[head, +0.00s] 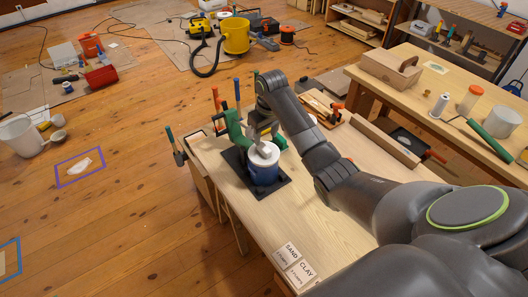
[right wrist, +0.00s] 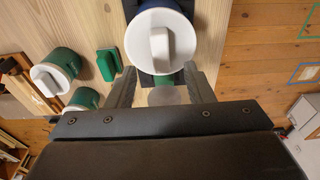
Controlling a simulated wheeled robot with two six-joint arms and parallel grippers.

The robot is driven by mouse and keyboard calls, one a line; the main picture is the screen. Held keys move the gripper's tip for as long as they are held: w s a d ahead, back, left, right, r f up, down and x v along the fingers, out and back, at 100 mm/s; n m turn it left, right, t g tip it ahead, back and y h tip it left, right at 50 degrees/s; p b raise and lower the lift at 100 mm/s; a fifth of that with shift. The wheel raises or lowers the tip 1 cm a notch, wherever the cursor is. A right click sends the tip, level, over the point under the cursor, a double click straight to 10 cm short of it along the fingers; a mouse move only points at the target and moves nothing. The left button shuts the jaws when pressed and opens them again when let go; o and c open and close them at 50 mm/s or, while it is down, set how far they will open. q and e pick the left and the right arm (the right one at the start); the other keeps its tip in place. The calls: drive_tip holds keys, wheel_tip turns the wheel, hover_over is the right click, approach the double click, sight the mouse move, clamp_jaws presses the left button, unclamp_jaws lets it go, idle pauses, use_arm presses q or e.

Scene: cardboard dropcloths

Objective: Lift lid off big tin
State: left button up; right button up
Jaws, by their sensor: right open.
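The big tin (head: 264,174) is blue and stands upright on a dark square mat (head: 280,195) on the workbench. Its white lid (head: 263,153) is on top. In the right wrist view the lid (right wrist: 142,42) has a raised white bar handle (right wrist: 159,47) across its middle. My right gripper (head: 262,130) is above the tin in the head view. In the right wrist view the right gripper (right wrist: 160,72) is open and empty, its fingertips apart near the lid's lower edge, one on each side of the handle's line. My left gripper is not in view.
In the right wrist view, green tins with white lids (right wrist: 47,79) and a green block (right wrist: 108,65) stand left of the big tin. Another table (head: 425,85) stands right.

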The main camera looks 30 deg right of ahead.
sight(264, 147)
drive_tip(key=shift+w+f+p, duration=0.2)
drive_tip(key=shift+f+p, duration=0.15)
drive_tip(key=shift+f, duration=0.95)
drive_tip(key=shift+w+f+p, duration=0.15)
drive_tip(key=shift+f+p, duration=0.2)
drive_tip(key=shift+f, duration=0.95)
drive_tip(key=shift+a, duration=0.1)
drive_tip(key=shift+c, duration=0.2)
clamp_jaws()
